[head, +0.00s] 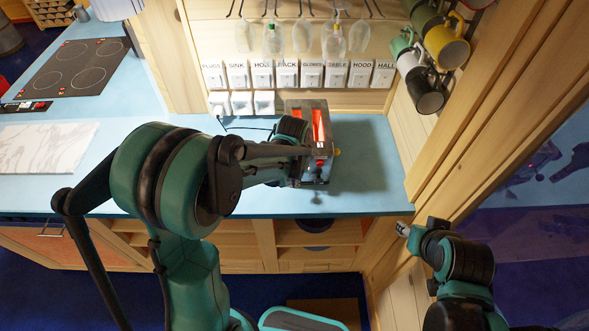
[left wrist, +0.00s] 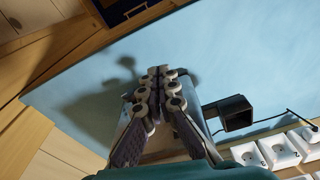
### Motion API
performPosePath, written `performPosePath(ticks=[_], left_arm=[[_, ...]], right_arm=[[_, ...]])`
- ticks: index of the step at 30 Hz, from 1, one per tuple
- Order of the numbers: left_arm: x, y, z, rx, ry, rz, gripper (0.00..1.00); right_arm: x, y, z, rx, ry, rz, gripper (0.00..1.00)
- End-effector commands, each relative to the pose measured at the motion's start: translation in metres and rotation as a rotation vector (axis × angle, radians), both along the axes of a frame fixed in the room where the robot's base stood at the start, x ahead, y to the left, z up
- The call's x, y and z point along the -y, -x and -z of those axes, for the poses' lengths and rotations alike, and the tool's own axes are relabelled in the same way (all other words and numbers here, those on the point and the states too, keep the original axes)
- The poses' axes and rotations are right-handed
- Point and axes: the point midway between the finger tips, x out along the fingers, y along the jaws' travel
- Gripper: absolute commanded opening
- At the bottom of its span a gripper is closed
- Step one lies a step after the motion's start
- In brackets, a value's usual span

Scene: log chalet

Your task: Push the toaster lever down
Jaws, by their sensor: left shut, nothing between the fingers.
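The toaster (head: 325,142) is a metal box with red strips on top, on the blue counter near the back wall. My left arm and wrist cover its left side in the head view, and I cannot make out the lever clearly. My left gripper (head: 298,172) is at the toaster's near side. In the left wrist view the left gripper (left wrist: 160,72) is shut and empty, its fingers over part of the toaster; contact with the lever cannot be told. My right gripper (head: 403,229) is low at the right, away from the toaster; its jaws are too small to judge.
Labelled switches (head: 262,75) and sockets (head: 242,102) line the back wall. Glasses (head: 303,36) and mugs (head: 425,90) hang above. A wooden post (head: 470,125) stands at the right. The counter (head: 370,180) right of the toaster is clear.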

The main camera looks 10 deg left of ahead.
Motion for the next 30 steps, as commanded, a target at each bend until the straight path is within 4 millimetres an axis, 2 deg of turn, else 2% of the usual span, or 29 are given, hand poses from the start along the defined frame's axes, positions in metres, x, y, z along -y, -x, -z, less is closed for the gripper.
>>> performPosePath(ticks=[5, 8, 15, 21, 25, 30], left_arm=[[0.0, 0.001, -0.01, 0.0, 0.0, 0.0, 0.0], [0.0, 0.003, -0.027, 0.0, 0.0, 0.0, 0.0], [0.0, 0.009, -0.079, 0.0, 0.001, 0.0, 0.0], [-0.001, 0.012, -0.11, 0.0, 0.001, 0.0, 0.0], [-0.001, 0.012, -0.119, 0.0, 0.001, 0.0, 0.0], [-0.001, 0.013, -0.121, 0.0, 0.001, 0.0, 0.0]], right_arm=[[0.007, 0.0, 0.001, 0.001, -0.008, 0.002, 0.4], [0.007, 0.0, 0.001, 0.001, -0.007, 0.001, 0.4], [0.007, 0.0, 0.001, 0.001, -0.006, 0.0, 0.4], [0.007, 0.0, 0.001, 0.001, -0.006, 0.0, 0.4], [0.007, 0.0, 0.001, 0.001, -0.006, 0.0, 0.4], [0.007, 0.0, 0.001, 0.001, -0.006, 0.0, 0.4]])
